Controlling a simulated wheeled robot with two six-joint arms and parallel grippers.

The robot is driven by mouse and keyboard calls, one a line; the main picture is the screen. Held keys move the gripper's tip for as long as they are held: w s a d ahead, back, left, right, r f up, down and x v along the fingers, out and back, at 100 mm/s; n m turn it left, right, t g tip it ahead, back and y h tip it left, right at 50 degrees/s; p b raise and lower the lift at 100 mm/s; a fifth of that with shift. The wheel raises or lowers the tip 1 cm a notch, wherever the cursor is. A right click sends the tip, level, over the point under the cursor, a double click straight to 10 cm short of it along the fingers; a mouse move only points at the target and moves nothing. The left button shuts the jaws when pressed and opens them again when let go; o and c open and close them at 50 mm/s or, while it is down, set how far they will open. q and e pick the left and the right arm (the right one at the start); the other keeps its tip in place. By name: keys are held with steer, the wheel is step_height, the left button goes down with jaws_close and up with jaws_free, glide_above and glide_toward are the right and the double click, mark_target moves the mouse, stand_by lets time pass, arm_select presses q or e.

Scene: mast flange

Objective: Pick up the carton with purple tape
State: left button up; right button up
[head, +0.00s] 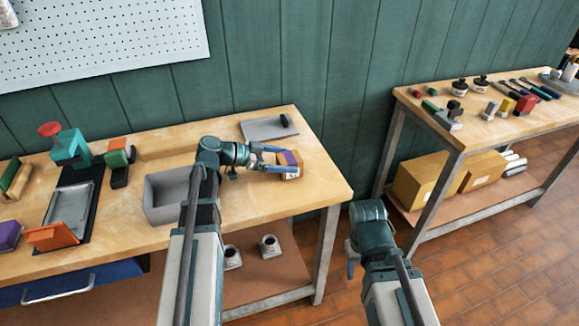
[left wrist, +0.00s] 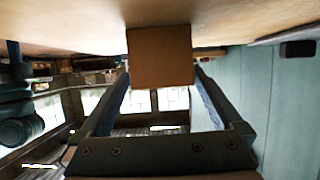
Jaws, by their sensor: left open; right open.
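The carton with purple tape (head: 291,172) is a small brown box standing near the right end of the left workbench.
A grey open bin (head: 165,197) stands left of the carton, partly behind my left arm. A grey plate (head: 262,130) with a dark object lies behind it. The right bench (head: 480,130) holds tools, with larger boxes (head: 425,180) on its lower shelf.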

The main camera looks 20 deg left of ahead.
mark_target(298, 160)
arm_select(q)
steer(key=b+x, duration=0.2)
steer(key=x, duration=0.3)
steer(key=shift+w, duration=0.2)
steer(key=c, duration=1.5)
steer(key=shift+r, duration=0.1)
